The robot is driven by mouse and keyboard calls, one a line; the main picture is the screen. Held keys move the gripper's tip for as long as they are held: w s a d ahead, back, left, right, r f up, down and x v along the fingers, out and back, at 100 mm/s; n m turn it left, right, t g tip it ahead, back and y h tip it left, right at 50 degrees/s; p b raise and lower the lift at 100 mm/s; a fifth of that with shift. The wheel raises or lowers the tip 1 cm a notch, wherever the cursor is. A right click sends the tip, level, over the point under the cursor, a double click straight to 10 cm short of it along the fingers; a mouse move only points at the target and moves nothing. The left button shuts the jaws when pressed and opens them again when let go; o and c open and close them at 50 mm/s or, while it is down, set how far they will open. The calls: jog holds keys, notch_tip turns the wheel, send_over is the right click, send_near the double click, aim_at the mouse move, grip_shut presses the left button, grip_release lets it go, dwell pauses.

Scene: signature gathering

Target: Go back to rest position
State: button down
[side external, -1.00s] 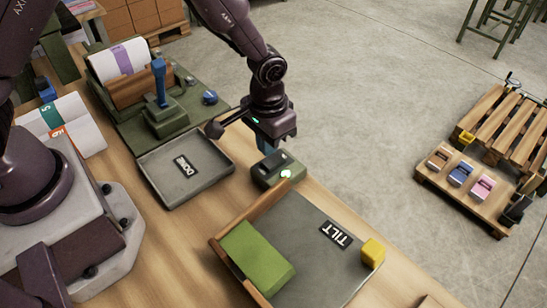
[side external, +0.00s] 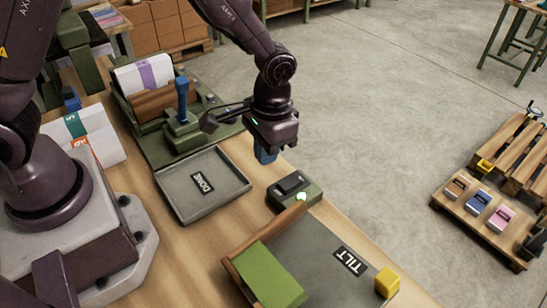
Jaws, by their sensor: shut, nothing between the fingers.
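My gripper (side external: 265,156) hangs in the air near the back edge of the wooden table, pointing down. Its fingers show only as a small blue tip below the dark gripper body; they are shut with nothing held. It is above and to the left of the small green switch box (side external: 283,198) with a dark rocker and a lit white-green lamp. The gripper looks apart from the box. The grey DONE tray (side external: 225,207) lies to its lower left and is empty.
Floor beyond the table is open.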

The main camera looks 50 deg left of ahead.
jog(key=s+a+r+t, duration=0.3)
jog(key=s+a+r, duration=0.2)
jog(key=r, duration=0.6)
jog(key=s+a+r+n+t, duration=0.1)
jog(key=s+a+r+t, duration=0.2)
jog(key=s+r, duration=0.6)
notch_tip(320, 180, up, 2)
jog(key=shift+s+a+r+t, duration=0.2)
jog(key=shift+a+t, duration=0.1)
jog(key=shift+a, duration=0.65)
jog(key=w+d+f+m+g, duration=0.2)
jog(key=w+d+f+m, duration=0.3)
jog(key=w+f+m, duration=0.3)
jog(key=w+d+f+m+g, duration=0.3)
jog(key=w+d+f+m, duration=0.3)
jog(key=w+f+m, duration=0.2)
jog(key=shift+w+f+m+g, duration=0.3)
jog(key=shift+w+m, duration=0.7)
